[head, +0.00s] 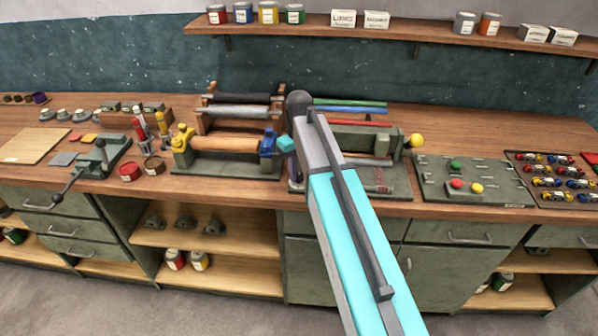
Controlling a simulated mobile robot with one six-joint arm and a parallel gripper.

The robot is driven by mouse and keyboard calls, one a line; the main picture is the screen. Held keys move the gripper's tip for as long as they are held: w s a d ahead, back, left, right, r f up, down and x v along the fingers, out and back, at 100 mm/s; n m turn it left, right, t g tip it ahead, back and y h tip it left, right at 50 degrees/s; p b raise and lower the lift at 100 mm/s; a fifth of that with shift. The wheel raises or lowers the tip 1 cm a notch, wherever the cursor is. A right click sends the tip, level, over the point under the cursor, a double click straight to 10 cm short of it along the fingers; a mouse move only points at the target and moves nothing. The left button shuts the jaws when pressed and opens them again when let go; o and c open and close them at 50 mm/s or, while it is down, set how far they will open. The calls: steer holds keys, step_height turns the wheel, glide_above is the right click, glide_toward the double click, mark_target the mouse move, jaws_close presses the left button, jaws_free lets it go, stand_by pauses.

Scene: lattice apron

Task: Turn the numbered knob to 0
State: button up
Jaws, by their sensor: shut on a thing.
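A wooden roller (225,144) lies in a dark green stand on the bench. A yellow fitting (183,146) is at its left end and a blue knob-like fitting (267,143) at its right end. My gripper (277,144) comes in from the right, and its small cyan part meets the blue fitting. It appears shut on that fitting, but my arm hides most of the gripper. No numerals or pointer can be read at this size, so I cannot tell which number is set.
To the right, a green machine (365,140) with a yellow ball knob (416,140) stands partly behind my arm. A panel with coloured buttons (474,180) lies further right. A shelf (330,31) runs above.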

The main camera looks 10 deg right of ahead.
mark_target(299, 176)
steer(key=o, duration=1.1)
steer(key=shift+c, duration=0.2)
steer(key=shift+r, duration=0.1)
step_height(299, 176, up, 14)
steer(key=p, duration=0.8)
steer(key=shift+f, duration=0.2)
